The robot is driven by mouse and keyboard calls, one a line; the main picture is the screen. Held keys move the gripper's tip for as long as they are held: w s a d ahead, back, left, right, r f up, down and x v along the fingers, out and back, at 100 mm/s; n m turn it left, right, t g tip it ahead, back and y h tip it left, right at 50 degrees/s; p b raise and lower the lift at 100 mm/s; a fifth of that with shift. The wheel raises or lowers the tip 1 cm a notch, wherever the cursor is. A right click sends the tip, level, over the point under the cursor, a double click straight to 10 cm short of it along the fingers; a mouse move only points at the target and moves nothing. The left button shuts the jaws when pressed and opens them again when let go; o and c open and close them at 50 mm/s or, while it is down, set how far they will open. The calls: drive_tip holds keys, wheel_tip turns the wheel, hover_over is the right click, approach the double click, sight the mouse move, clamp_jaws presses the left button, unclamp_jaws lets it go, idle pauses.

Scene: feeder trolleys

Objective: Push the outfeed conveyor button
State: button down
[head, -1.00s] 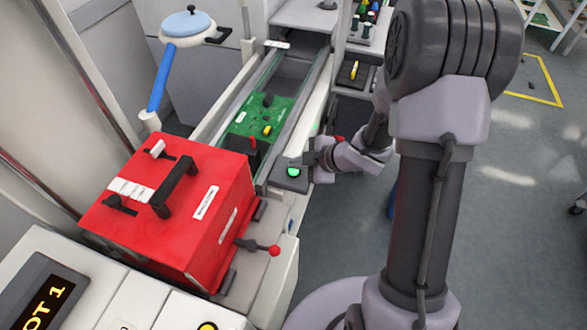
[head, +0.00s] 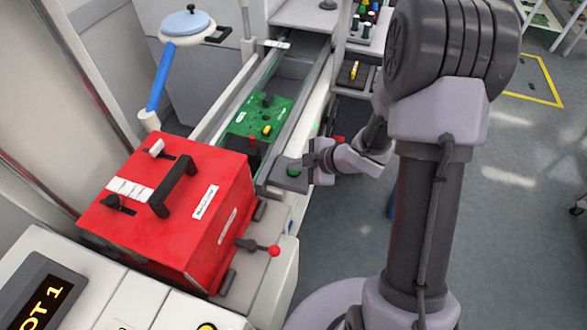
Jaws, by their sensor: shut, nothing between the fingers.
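The outfeed conveyor (head: 294,93) runs away from me between two rails. A green circuit board (head: 248,126) lies in it. A green button (head: 293,171) sits on a small grey box (head: 287,184) at the near end of the right rail. The button looks dark green and is partly covered by my gripper. My gripper (head: 308,160) is shut and empty, with its fingertips at the right edge of the button. I cannot tell whether they touch it.
A red machine box (head: 195,240) with a black handle and a red-knobbed lever (head: 262,247) stands just left of the button. A blue-lidded lamp (head: 187,22) on a blue arm stands behind it. Open floor (head: 500,220) lies right of my arm.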

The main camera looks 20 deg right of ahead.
sight(297, 172)
drive_tip(key=shift+r+p, duration=0.4)
wheel_tip(297, 172, up, 6)
drive_tip(key=p, duration=0.6)
